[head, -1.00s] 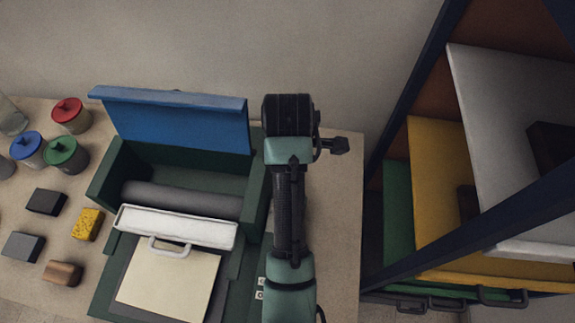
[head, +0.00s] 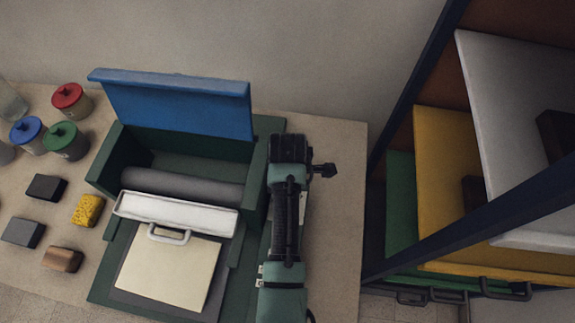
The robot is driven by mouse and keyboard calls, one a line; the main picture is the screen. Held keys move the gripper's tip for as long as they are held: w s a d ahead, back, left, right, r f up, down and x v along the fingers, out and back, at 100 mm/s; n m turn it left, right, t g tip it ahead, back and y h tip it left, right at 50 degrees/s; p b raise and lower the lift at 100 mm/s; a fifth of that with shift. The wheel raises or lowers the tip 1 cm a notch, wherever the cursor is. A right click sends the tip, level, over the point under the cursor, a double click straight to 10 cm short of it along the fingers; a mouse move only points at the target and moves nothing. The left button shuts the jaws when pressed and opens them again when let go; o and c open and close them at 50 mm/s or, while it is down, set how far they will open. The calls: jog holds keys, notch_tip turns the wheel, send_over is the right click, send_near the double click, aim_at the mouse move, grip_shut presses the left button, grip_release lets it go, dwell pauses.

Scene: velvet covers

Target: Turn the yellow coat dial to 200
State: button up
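I cannot make out the yellow coat dial in the head view. The dark green machine (head: 97,287) stands on the table with its blue lid (head: 180,108) raised. It has a grey roller (head: 183,187), a white bar with a handle (head: 178,212) and a cream sheet (head: 168,273) in front. My arm lies along the machine's right side and hides much of that side. Small white markings (head: 261,275) show beside the arm. My gripper (head: 290,149) is at the arm's far end, seen from above; its fingers cannot be made out.
Lidded jars in red (head: 68,96), blue (head: 26,131) and green (head: 64,139) stand at left, near several small blocks. A yellow sponge (head: 88,210) lies among them. A rack with large coloured panels (head: 442,190) stands at right. The table's right strip (head: 340,215) is clear.

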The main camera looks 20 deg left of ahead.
jog(key=shift+f, duration=0.35)
grip_shut()
